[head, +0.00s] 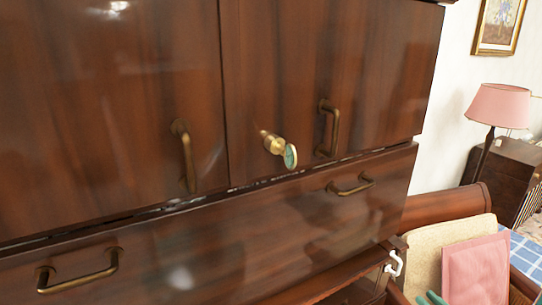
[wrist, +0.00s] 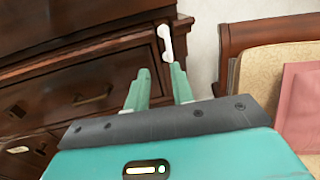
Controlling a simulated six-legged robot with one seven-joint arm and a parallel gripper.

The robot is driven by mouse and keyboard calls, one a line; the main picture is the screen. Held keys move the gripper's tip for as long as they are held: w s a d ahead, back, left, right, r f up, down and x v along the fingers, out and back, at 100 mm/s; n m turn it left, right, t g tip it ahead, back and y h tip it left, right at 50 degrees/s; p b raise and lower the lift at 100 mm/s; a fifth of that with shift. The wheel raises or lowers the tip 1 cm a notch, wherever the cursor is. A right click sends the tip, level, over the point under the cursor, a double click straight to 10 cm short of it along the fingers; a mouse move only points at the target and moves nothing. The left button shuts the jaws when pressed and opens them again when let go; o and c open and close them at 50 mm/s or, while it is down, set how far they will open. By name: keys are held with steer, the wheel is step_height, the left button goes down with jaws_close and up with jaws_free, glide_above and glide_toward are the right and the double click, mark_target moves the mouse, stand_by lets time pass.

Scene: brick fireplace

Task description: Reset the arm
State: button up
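My gripper (wrist: 160,70) shows in the wrist view with its two teal fingers apart and nothing seen between them. In the head view only the teal tips of my gripper (head: 431,298) show at the bottom edge, right of the cabinet. A white handle-like piece (head: 393,264) is on the dark wood at the cabinet's lower right. The same white piece (wrist: 165,42) appears just beyond the fingertips in the wrist view; I cannot tell whether they touch it.
A dark wooden cabinet (head: 90,110) with brass handles and a brass knob (head: 273,142) fills the left. A cushioned chair (head: 430,268) with a pink cushion (head: 476,270) stands close at right. A pink lamp (head: 499,106) stands farther back.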

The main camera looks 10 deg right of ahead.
steer(key=a+r+n+g+y, duration=0.3)
steer(key=a+n+g, duration=0.3)
steer(key=a+n, duration=0.5)
steer(key=a+r+n+g+y, duration=0.35)
steer(key=a+n+g, duration=0.35)
steer(key=a, duration=0.8)
steer(key=s+a+r+n+h, duration=0.2)
steer(key=s+r+n+h, duration=0.1)
steer(key=n, duration=0.4)
steer(key=s+a+r+n+t+h, duration=0.1)
steer(key=s+a+r+n+h, duration=0.1)
steer(key=s+r+n+h, duration=0.2)
steer(key=shift+s+a+r+n+h, duration=0.3)
steer(key=shift+r+n+h, duration=0.45)
steer(key=shift+n+h, duration=1.15)
steer(key=shift+n+y, duration=0.4)
steer(key=shift+y, duration=0.05)
